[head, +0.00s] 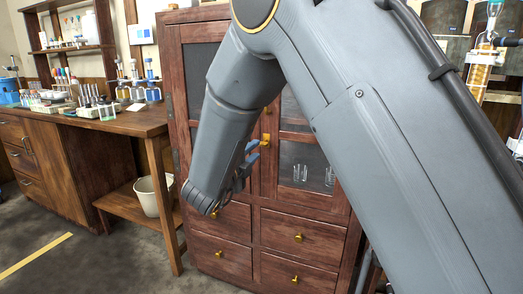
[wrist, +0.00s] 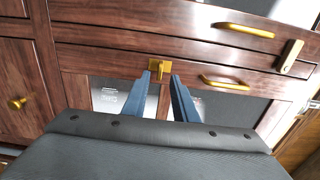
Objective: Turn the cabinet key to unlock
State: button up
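The wooden cabinet (head: 318,205) has glass doors above and drawers below. A brass key (wrist: 160,67) with its plate sits on the door frame in the wrist view; brass also shows there in the head view (head: 266,138), just beyond my fingertips. My gripper (wrist: 161,76) has two blue fingers spread apart, with the key in line with the gap between their tips. I cannot tell whether the fingertips touch it. In the head view my gripper (head: 255,148) is at the door's middle, partly hidden by my wrist.
Brass handles (wrist: 225,83) and a brass latch piece (wrist: 290,57) lie to the right in the wrist view. Glass vessels (head: 300,173) stand behind the right door. A wooden bench (head: 115,122) with bottles and a white bucket (head: 151,196) are at left. Floor is clear at lower left.

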aim_at(261, 145)
jog(key=x, duration=0.7)
jog(key=shift+c, duration=0.2)
grip_shut()
